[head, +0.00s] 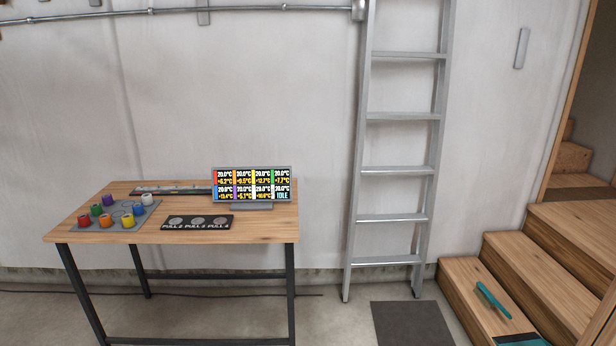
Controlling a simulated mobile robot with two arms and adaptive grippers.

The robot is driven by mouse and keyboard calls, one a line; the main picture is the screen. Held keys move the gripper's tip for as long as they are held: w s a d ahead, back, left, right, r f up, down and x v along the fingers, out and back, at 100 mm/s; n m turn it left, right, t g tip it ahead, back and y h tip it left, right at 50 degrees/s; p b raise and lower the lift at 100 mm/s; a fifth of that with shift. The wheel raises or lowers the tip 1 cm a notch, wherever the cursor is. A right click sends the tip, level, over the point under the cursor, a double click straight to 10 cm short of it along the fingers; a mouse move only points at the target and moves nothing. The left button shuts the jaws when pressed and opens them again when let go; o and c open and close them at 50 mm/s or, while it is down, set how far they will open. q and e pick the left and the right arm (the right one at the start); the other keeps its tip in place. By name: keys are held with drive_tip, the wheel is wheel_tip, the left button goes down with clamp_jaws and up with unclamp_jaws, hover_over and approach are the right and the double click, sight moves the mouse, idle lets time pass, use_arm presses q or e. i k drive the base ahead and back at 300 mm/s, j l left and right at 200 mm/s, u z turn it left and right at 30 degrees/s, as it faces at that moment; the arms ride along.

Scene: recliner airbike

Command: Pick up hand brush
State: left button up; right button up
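A teal hand brush (492,299) lies on the lowest wooden step (462,279) at the lower right of the head view. It lies at a slant, with its upper end towards the left. A teal flat object (520,340), perhaps a dustpan, shows on the same step at the bottom edge and is partly cut off. Neither of my grippers shows in the head view, and nothing is seen touching the brush.
A wooden table (130,236) with coloured cups (108,221), a small display (252,185) and a black panel (197,222) stands at left. A metal ladder (400,117) leans on the wall. A dark mat (412,324) lies before the steps. Wooden stairs (545,284) rise at right.

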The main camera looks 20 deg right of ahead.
sight(489, 295)
drive_tip(key=i+l+z, duration=0.2)
drive_tip(key=i+z, duration=0.3)
drive_tip(key=i, duration=0.15)
drive_tip(key=i+z, duration=0.5)
drive_tip(key=i+j+z, duration=0.45)
drive_tip(key=i, duration=0.25)
drive_tip(key=l, duration=0.05)
